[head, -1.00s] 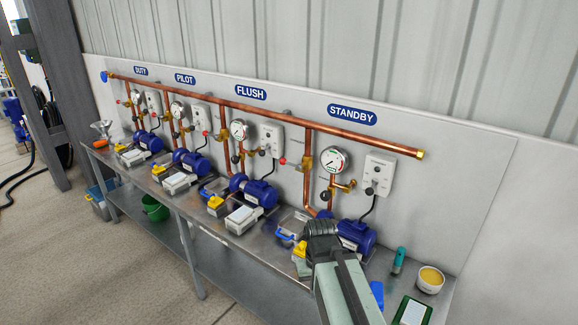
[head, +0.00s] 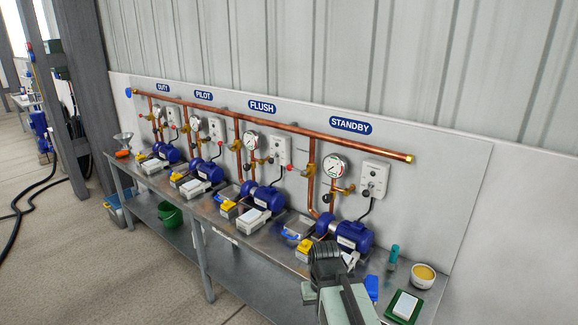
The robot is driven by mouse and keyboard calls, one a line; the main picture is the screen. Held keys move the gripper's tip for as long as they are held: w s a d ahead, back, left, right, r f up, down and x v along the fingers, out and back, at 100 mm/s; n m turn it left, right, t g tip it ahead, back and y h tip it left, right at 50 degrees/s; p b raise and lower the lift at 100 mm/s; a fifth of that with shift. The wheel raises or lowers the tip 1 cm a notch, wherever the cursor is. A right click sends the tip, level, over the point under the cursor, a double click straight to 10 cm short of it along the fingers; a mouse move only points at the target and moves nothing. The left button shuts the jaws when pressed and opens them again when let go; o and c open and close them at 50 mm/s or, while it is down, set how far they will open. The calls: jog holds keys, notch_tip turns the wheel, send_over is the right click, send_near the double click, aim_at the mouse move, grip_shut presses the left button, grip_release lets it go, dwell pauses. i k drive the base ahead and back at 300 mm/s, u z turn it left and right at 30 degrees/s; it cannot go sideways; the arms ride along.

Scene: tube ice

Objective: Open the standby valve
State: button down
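The STANDBY sign (head: 350,125) marks the rightmost station on the wall. Below it, a brass valve (head: 311,170) sits on a copper drop pipe, with a red ball-ended handle (head: 290,167) sticking out to the left. A second brass fitting (head: 345,190) with a black knob (head: 326,199) sits below the round gauge (head: 334,166). My gripper (head: 325,262) is in the lower middle, in front of the bench, well below the valve and apart from it. My arm is seen from behind, and the fingers cannot be made out.
A blue pump (head: 353,237) and a wall switch box (head: 375,179) belong to this station. A teal bottle (head: 393,255), a white bowl (head: 423,275) and a green-and-white box (head: 404,307) stand on the bench's right end.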

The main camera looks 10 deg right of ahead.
aim_at(290, 167)
jog(key=u, duration=0.4)
jog(key=i, duration=0.75)
jog(key=u, duration=0.75)
jog(key=i, duration=0.6)
jog(key=z, duration=0.15)
